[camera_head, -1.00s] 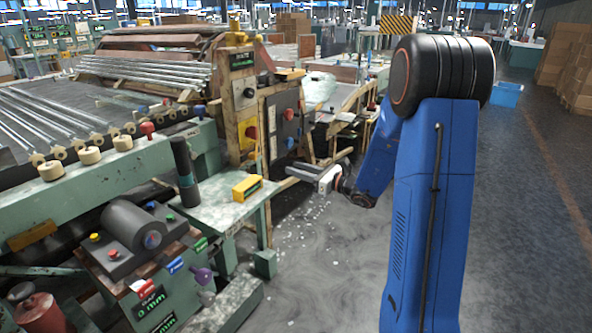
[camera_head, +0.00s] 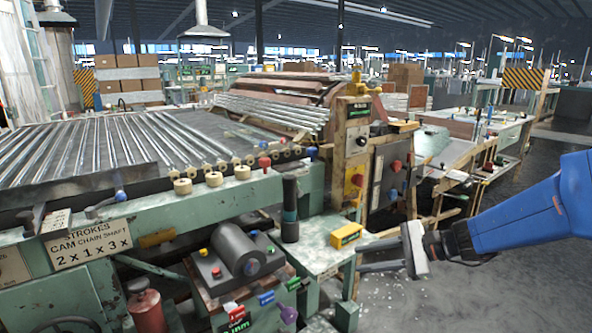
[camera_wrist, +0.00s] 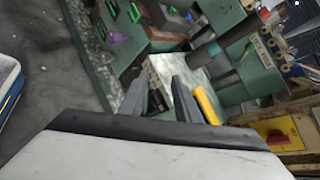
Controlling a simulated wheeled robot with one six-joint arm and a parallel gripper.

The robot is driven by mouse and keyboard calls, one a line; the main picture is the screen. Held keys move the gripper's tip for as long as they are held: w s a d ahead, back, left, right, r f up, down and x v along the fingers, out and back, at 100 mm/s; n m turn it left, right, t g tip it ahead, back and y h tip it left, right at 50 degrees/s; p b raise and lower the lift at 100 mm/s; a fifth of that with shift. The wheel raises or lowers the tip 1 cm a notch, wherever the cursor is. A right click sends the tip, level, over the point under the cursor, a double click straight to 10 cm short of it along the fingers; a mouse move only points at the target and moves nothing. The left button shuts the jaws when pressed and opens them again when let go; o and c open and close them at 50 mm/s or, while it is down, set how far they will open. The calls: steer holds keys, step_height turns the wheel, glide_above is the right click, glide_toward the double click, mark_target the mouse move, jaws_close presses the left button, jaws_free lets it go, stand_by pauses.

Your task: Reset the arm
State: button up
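My gripper (camera_head: 361,256) reaches in from the right on my blue arm. In the head view its two grey fingers point left and stand apart, with nothing between them. It is beside the small green side table (camera_head: 318,258) of the machine, close to the yellow box (camera_head: 346,235). In the wrist view the two fingertips (camera_wrist: 158,84) are also apart and empty. The yellow box shows there just right of the fingers (camera_wrist: 206,106). I cannot tell the exact gap between gripper and table.
The glass tubing machine (camera_head: 255,190) fills the left and middle, with tubes (camera_head: 95,145) on top. A control panel with a red knob (camera_head: 396,165) stands behind the gripper. A red canister (camera_head: 146,308) is at lower left. Floor at right is open.

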steer(key=s+a+n+g+h, duration=0.15)
steer(key=s+n, duration=0.25)
steer(key=s, duration=0.5)
steer(key=s+d+f+n+t+h, duration=0.1)
steer(key=s+d+n+h, duration=0.9)
steer(key=s, duration=0.4)
steer(key=shift+s+d+n, duration=0.35)
steer(key=shift+d+n, duration=0.25)
steer(key=shift+d, duration=0.5)
